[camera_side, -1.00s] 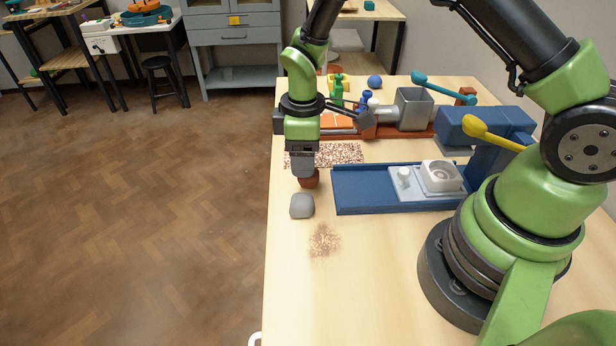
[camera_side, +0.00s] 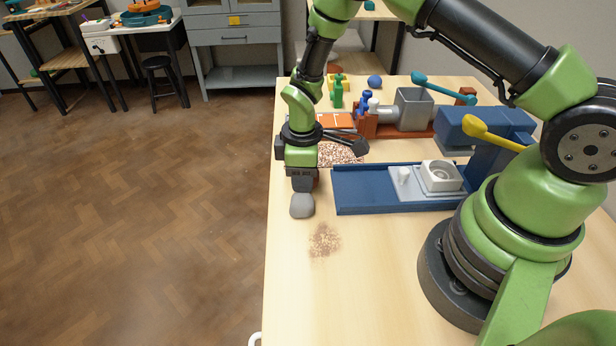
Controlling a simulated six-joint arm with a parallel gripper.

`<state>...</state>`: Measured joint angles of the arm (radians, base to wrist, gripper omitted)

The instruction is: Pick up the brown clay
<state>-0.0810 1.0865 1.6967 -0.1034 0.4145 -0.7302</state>
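The brown clay (camera_side: 316,183) is on the light wood table and is almost fully hidden behind my gripper; only a sliver shows at its right edge. My gripper (camera_side: 303,189) points down, low over the table, with its tips overlapping the top of a grey lump (camera_side: 302,206) in the picture. I cannot tell if it touches the lump or is above it. The fingers are seen edge-on, so I cannot tell whether they are open or shut, or whether anything is between them.
A blue tray (camera_side: 358,202) with a white fixture (camera_side: 441,176) lies to the right. A speckled patch (camera_side: 340,154) lies behind my gripper, and brown crumbs (camera_side: 324,240) lie in front. The table's left edge is close.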

